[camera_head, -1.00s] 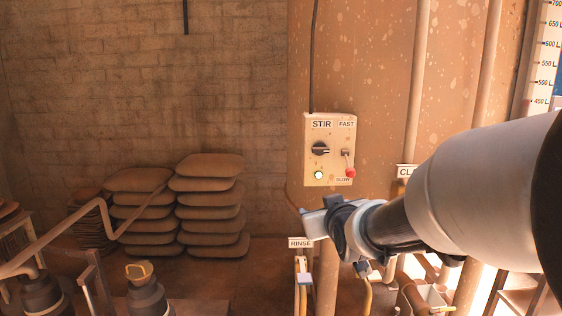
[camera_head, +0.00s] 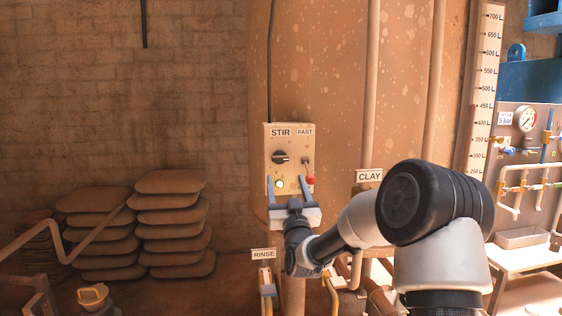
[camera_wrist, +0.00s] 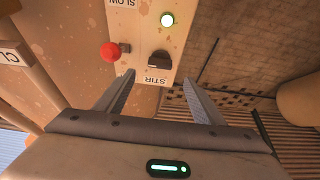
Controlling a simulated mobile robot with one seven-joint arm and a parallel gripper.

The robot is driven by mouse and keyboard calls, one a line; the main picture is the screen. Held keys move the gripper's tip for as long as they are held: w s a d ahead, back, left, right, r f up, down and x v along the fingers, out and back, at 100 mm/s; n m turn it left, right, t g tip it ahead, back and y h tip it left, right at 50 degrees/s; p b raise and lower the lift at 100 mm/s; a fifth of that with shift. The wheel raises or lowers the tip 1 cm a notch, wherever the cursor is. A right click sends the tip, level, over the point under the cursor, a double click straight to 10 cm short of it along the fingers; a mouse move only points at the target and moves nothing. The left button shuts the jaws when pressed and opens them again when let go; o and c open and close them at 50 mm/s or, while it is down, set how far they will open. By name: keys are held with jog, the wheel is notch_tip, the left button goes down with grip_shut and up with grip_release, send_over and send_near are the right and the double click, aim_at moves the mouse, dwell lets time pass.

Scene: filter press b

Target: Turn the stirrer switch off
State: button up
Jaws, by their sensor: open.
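The stirrer switch is a black rotary knob (camera_head: 281,157) under the STIR label on a cream control box (camera_head: 270,135). Its pointer looks roughly sideways in the head view. A green lamp (camera_head: 280,183) below it is lit. My gripper (camera_head: 289,182) is open in front of the lower part of the box, its fingers pointing up, below the knob. In the wrist view the box is upside down. The knob (camera_wrist: 159,60) lies beyond the tips of my open gripper (camera_wrist: 158,76), between them in the picture, with nothing held. I cannot tell the exact gap to the box.
A red-tipped lever (camera_head: 311,180) marked FAST and SLOW sits right of the knob, close to my right finger in the head view. CLAY (camera_head: 369,177) and RINSE (camera_head: 263,254) signs mark pipes below. Stacked sacks (camera_head: 172,215) stand at left.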

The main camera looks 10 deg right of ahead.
aim_at(281, 161)
jog(key=p+x, duration=0.1)
jog(key=x, duration=0.9)
jog(key=shift+w+p, duration=0.15)
jog(key=shift+p, duration=0.2)
jog(key=c, duration=1)
